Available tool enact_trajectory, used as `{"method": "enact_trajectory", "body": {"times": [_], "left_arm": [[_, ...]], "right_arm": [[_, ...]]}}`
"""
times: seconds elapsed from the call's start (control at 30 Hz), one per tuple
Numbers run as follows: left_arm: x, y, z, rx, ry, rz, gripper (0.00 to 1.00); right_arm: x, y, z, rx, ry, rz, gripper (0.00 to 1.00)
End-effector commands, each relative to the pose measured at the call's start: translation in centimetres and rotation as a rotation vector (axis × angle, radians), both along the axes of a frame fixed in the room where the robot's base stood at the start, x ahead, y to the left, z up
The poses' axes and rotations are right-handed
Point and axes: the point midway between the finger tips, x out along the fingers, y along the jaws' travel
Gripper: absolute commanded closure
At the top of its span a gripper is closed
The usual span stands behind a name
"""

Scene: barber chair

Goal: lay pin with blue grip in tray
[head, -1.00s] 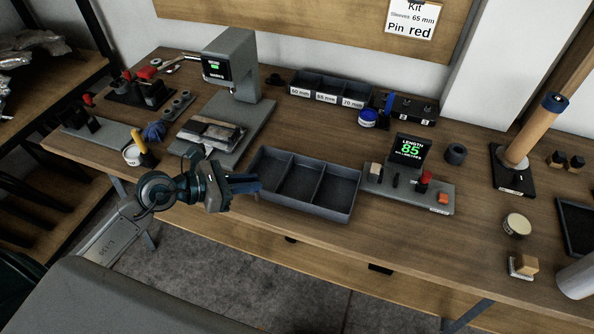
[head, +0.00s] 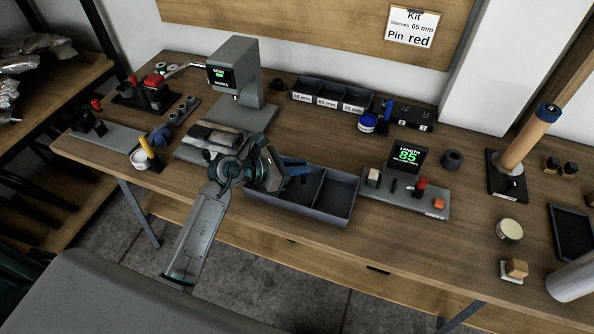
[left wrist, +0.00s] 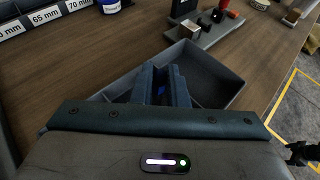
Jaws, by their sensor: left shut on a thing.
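The tray (head: 330,217) is dark grey with three compartments and stands near the table's front edge. Its far walls and an end compartment also show in the left wrist view (left wrist: 225,85). My left gripper (head: 296,172) is over the left and middle part of the tray. In the left wrist view its fingers (left wrist: 162,86) are closed around a small blue piece, the pin with blue grip (left wrist: 161,91). Most of the pin is hidden by the fingers. I cannot tell whether it touches the tray.
A length gauge (head: 408,157) with red and orange parts stands right of the tray. A grey press (head: 236,72) is behind left. A labelled bin (head: 328,92) and a blue jar (head: 368,122) are behind the tray. A cup (head: 140,159) stands left.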

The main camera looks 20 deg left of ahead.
Motion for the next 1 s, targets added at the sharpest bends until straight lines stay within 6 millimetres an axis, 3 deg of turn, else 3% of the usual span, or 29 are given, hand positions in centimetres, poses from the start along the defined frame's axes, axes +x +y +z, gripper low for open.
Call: {"method": "enact_trajectory", "body": {"times": [0.2, 0.57, 0.6, 0.7, 1.0], "left_arm": [[-0.2, 0.1, -2.9, 0.002, 0.008, 0.001, 1.0], [-0.2, 0.2, -3.5, 0.002, 0.005, 0.001, 1.0], [-0.2, 0.2, -3.6, 0.002, 0.005, 0.001, 0.85], [-0.2, 0.2, -3.4, 0.002, 0.005, 0.001, 0.65], [-0.2, 0.2, -3.3, 0.002, 0.005, 0.001, 0.65]], "right_arm": [[0.1, -0.3, 1.2, -0.003, 0.0, 0.001, 0.17], [0.1, -0.9, 0.8, -0.009, 0.0, 0.003, 0.17], [0.1, -0.9, 0.8, -0.009, 0.0, 0.003, 0.17], [0.1, -0.9, 0.9, -0.009, 0.0, 0.003, 0.17], [0.1, -0.9, 1.0, -0.009, 0.0, 0.003, 0.17]]}}
